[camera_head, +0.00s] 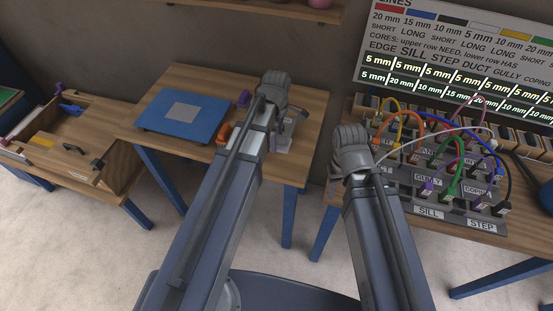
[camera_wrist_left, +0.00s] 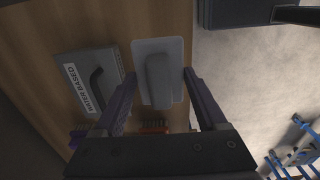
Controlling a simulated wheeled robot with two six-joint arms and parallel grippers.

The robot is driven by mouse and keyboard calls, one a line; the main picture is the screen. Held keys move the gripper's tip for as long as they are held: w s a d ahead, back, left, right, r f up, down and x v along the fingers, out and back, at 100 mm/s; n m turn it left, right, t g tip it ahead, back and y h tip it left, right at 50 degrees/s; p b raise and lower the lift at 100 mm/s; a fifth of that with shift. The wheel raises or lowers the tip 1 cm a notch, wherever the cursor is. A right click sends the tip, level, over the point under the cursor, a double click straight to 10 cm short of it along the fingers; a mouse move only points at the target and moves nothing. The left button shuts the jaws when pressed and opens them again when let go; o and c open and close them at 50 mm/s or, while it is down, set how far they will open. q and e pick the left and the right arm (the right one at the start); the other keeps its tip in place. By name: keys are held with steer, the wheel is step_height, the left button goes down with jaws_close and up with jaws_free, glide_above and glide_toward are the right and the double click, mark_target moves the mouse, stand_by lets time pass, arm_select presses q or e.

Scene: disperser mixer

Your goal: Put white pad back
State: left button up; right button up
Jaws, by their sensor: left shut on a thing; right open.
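The white pad (camera_wrist_left: 144,50) with a grey raised handle (camera_wrist_left: 160,80) shows in the left wrist view, between the fingers of my left gripper (camera_wrist_left: 159,73). My left gripper is shut on the pad; I cannot tell whether the pad touches the wooden table below. In the head view my left gripper (camera_head: 272,90) is over the right part of the middle table (camera_head: 205,78), and its wrist hides most of the pad. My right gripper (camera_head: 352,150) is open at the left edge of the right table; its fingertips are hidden.
A grey block labelled WATER BASED (camera_wrist_left: 76,67) lies left of the pad, with brushes (camera_wrist_left: 154,127) near the gripper. A blue board with a grey square (camera_head: 152,122) lies on the middle table's left. A cable panel (camera_head: 430,165) fills the right table. An open wooden case (camera_head: 70,143) stands far left.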

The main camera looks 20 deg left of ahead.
mark_target(276, 161)
arm_select(q)
steer(key=shift+f+b, duration=4.45)
steer(key=shift+f, duration=0.35)
steer(key=shift+r, duration=0.15)
steer(key=o, duration=1.1)
step_height(276, 161, up, 12)
steer(key=p, duration=1.2)
